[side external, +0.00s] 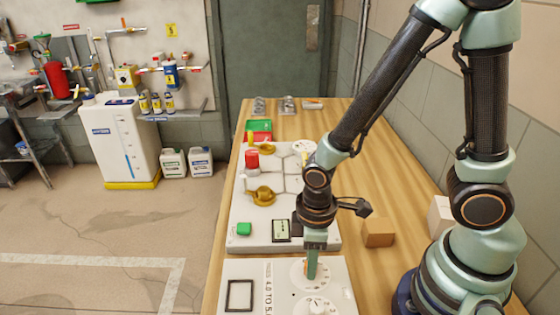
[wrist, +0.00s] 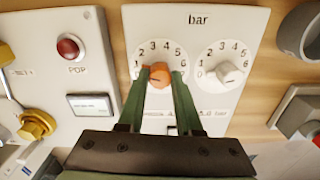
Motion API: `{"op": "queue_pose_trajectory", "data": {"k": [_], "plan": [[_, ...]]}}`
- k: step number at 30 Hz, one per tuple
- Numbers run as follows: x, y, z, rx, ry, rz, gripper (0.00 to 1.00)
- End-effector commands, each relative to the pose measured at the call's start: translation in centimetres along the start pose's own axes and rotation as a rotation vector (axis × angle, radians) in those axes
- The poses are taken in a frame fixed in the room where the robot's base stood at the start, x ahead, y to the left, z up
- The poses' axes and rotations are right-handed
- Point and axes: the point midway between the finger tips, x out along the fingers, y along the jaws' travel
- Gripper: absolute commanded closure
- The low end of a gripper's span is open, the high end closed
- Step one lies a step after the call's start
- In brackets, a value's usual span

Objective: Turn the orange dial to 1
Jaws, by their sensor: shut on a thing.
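The orange dial (wrist: 160,74) sits on a white panel (wrist: 195,20) marked "bar", inside a ring of numbers. In the wrist view the figures 1 to 6 show around its upper half; the lower part of the ring is hidden by my fingers. My gripper (wrist: 159,79) is shut on the dial, one green finger on each side. I cannot tell exactly which number the dial points to. In the side view my gripper (side external: 311,276) reaches straight down onto the panel and hides most of the dial.
A white dial (wrist: 228,73) with its own number ring is close on the right in the wrist view. A second panel (wrist: 57,88) with a red button (wrist: 69,47) and a brass valve (wrist: 36,124) is on the left. A wooden block (side external: 378,233) stands on the bench.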

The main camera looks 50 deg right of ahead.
Motion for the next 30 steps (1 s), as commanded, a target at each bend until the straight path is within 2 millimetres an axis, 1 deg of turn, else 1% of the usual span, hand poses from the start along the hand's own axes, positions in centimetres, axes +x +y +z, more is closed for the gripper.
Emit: {"op": "queue_pose_trajectory", "data": {"k": [11, 12, 14, 25, 30], "plan": [[0.0, 0.2, 0.0, 0.012, 0.002, 0.0, 1.0], [0.0, 0.2, 0.0, 0.012, 0.002, 0.0, 0.58], [0.0, 0.2, 0.0, 0.012, 0.001, 0.0, 0.36], [-0.1, 0.1, 0.0, 0.007, 0.002, 0.001, 0.36], [-1.3, 0.1, -0.1, 0.007, 0.005, 0.002, 0.36]]}}
